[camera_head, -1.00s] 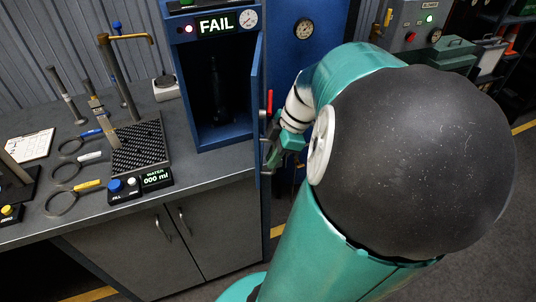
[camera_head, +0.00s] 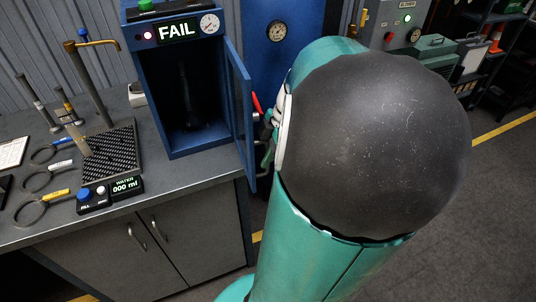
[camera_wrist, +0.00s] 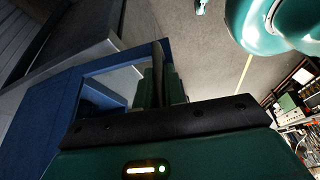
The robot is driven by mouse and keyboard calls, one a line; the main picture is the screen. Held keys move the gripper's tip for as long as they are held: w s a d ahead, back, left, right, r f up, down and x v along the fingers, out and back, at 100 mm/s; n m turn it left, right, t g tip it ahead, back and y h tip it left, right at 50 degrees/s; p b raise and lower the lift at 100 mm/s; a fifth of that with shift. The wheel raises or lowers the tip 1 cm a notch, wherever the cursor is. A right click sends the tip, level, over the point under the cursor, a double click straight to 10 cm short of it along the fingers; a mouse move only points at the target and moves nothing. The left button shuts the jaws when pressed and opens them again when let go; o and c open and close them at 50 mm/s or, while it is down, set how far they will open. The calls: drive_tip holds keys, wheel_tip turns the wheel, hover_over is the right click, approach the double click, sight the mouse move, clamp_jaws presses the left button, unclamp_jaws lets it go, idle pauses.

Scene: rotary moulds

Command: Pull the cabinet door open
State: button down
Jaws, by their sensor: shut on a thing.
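The blue cabinet (camera_head: 183,148) stands on the bench with its front open and a dark upright object (camera_head: 185,95) inside. Its blue door (camera_head: 243,125) is swung out on the right side, seen at a steep angle. My gripper (camera_head: 268,128) is at the door's outer side, mostly hidden behind my arm. In the wrist view, my gripper (camera_wrist: 160,88) is shut on a dark door handle (camera_wrist: 158,55). The door's blue frame (camera_wrist: 45,115) and its window (camera_wrist: 112,82) lie beside the fingers. A red lever (camera_head: 257,103) shows near the door's edge.
The cabinet's display (camera_head: 178,31) reads FAIL. A water panel (camera_head: 108,193), ring tools and a post stand (camera_head: 108,150) are on the bench (camera_head: 190,190) to the left. A blue gauge panel (camera_head: 283,60) stands behind. Open floor (camera_head: 480,210) lies to the right.

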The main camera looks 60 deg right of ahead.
drive_tip(key=shift+s+d, duration=0.15)
drive_tip(key=c, duration=1.5)
unclamp_jaws()
drive_tip(key=v, duration=1.3)
drive_tip(key=shift+s+d+r, duration=0.1)
drive_tip(key=shift+r, duration=0.25)
